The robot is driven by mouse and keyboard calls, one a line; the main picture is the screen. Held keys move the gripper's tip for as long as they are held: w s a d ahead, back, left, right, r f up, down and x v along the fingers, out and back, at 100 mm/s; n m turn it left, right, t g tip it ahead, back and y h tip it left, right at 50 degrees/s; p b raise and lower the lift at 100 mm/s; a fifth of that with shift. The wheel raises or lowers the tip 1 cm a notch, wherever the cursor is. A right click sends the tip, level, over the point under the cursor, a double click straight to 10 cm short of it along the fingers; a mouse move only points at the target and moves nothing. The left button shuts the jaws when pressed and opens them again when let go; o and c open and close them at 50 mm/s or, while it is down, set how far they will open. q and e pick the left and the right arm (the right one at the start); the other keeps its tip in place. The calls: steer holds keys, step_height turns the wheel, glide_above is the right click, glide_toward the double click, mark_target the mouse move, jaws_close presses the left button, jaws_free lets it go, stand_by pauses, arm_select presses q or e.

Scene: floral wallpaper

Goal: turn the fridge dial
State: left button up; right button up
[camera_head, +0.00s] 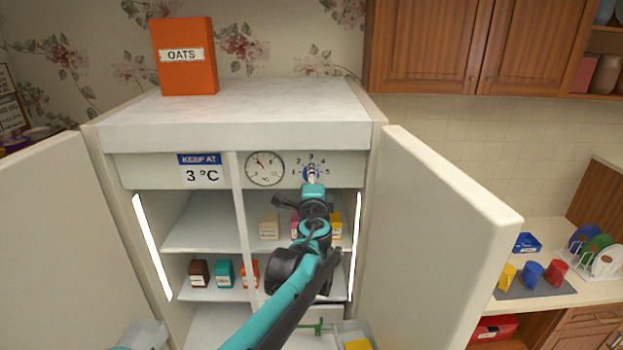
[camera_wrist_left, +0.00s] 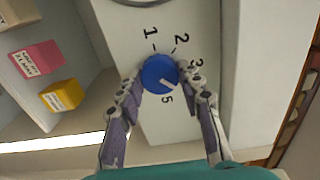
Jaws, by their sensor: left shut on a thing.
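The blue dial (camera_head: 311,173) sits on the fridge's upper panel, ringed by numbers 1 to 5. It also shows in the left wrist view (camera_wrist_left: 157,72), with a white mark on its lower right side, in the area between 3 and 5. The 4 is hidden by a finger there. My left gripper (camera_head: 312,179) is at the dial, its two fingers (camera_wrist_left: 160,82) shut on either side of it. A sign (camera_head: 200,169) reads "KEEP AT 3 °C". A round thermometer gauge (camera_head: 265,168) is left of the dial; its needle points up and left.
Both fridge doors stand open, the left door (camera_head: 50,240) and the right door (camera_head: 435,240). Small boxes stand on the shelves, including a teal box (camera_head: 223,273). An orange oats box (camera_head: 185,57) stands on top. A counter with cups (camera_head: 532,271) is at right.

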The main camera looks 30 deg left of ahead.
arm_select(q)
steer(key=o, duration=1.2)
steer(key=shift+d, duration=0.1)
steer(key=shift+c, duration=0.2)
steer(key=shift+s, duration=0.1)
steer(key=v, duration=1.2)
steer(key=s+d+f+n+g+h+b, duration=0.25)
steer(key=s+f+b, duration=0.35)
steer(key=f, duration=0.7)
steer(key=s+d+f+n+g+h+b, duration=0.1)
steer(key=s+d+f+n+g+b, duration=0.2)
steer(key=f+b, duration=0.7)
steer(key=s+d+f+n+g+h+b, duration=0.15)
steer(key=s+f+n+b, duration=0.3)
steer(key=f, duration=1.15)
steer(key=s+d+f+n+g+h+b, duration=0.1)
steer(key=s+d+f+h+b, duration=0.2)
steer(key=d+f, duration=0.5)
steer(key=shift+s+f+n+h+b, duration=0.4)
steer(key=shift+s+h, duration=0.4)
steer(key=shift+s, duration=0.3)
